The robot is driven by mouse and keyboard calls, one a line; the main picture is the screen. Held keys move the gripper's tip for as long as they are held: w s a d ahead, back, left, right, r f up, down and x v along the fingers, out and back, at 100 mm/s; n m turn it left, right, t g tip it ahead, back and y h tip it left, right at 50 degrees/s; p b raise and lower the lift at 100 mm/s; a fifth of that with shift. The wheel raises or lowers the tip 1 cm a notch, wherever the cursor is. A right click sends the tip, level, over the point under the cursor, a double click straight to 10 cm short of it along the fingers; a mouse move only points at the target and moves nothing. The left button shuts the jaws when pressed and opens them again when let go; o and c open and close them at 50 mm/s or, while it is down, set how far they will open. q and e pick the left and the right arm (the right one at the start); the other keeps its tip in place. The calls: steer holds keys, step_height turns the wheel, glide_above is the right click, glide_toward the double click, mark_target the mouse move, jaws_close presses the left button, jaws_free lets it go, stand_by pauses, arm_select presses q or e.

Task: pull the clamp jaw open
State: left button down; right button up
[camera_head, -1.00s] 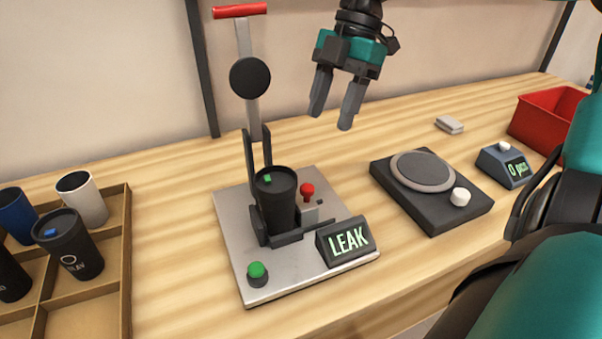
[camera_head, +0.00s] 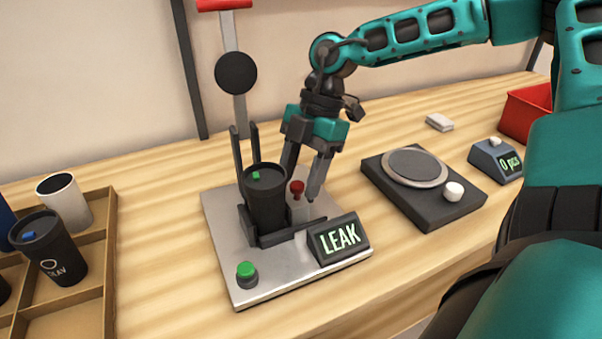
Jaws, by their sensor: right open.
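The leak-test stand (camera_head: 225,220) is a light grey plate with a black tumbler (camera_head: 266,205) upright in its black holder. The clamp jaw with its red knob (camera_head: 297,187) sits right of the tumbler, its grey block partly hidden. My right gripper (camera_head: 301,184) is open and points down at the knob, one finger on each side of it. The left finger is partly behind the tumbler and the right fingertip is low by the block. I cannot tell whether the fingers touch the knob. My left gripper is not in view.
A display reading LEAK (camera_head: 339,238) and a green button (camera_head: 246,271) are on the plate's front. A lever with a red handle (camera_head: 224,5) rises behind the tumbler. A black turntable unit (camera_head: 425,210) stands right. A divided tray (camera_head: 75,316) with cups stands left.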

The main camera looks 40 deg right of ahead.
jaws_close()
stand_by(0.4)
